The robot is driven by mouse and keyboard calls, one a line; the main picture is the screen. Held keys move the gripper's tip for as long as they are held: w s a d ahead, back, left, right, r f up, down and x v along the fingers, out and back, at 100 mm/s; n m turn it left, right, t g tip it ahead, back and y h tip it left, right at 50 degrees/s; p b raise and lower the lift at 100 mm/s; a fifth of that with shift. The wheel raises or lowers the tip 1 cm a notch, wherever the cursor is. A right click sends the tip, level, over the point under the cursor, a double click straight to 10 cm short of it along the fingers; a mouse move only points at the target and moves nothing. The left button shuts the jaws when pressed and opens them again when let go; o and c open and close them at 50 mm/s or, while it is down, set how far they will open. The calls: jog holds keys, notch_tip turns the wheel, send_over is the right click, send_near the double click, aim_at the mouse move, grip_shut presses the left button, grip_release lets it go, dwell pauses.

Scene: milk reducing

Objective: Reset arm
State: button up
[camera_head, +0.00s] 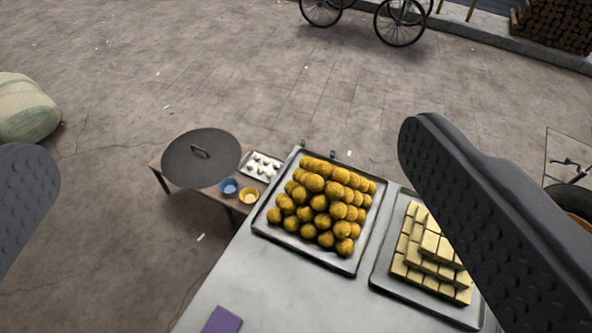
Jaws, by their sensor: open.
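My gripper (228,160) is open and empty, its two dark fingers wide apart at the left and right sides of the head camera view. The left finger shows only in part at the left edge. The right finger reaches in from the lower right and covers part of the tray of yellow blocks. Below and beyond the gripper is a grey table (290,290). Nothing is seen between the fingers that they touch.
The table holds a tray of round yellow balls (325,200), stacked yellow blocks (430,250) and a purple item (222,320). A low wooden table (170,163) bears a dark lid (200,160), a blue bowl (229,187) and a yellow bowl (248,195). A sack (25,108) lies left.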

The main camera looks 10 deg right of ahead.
notch_tip(320, 180, down, 11)
jog(key=b, duration=1)
jog(key=shift+r+b, duration=0.15)
jog(key=shift+b, duration=0.15)
